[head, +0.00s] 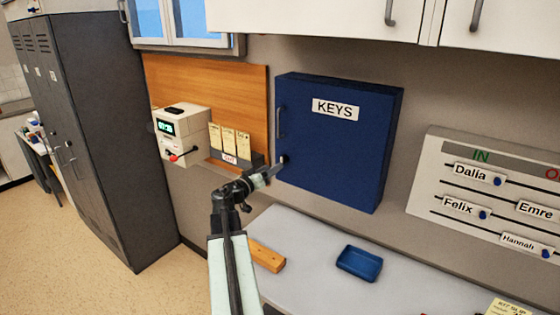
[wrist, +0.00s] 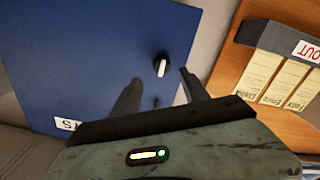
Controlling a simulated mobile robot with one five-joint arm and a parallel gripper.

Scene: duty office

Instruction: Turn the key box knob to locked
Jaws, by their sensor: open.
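The dark blue key box (head: 352,165) hangs on the wall with a white KEYS label (head: 336,109) and a handle (head: 280,122) on its left side. Its small knob (head: 284,159) sits low on the left of the door, below the handle. In the wrist view the knob (wrist: 161,68) shows a white bar, nearly upright and slightly tilted. My gripper (head: 276,168) is at the box's lower left. In the wrist view my gripper (wrist: 160,76) is open, its fingers on either side of the knob. I cannot tell whether they touch it. No lock marking is readable.
A cream device with a green display (head: 181,132) and a card rack marked OUT (head: 232,153) are left of the box. A counter (head: 310,270) below holds a wooden block (head: 266,256) and a blue tray (head: 359,264). An IN board (head: 440,150) hangs right.

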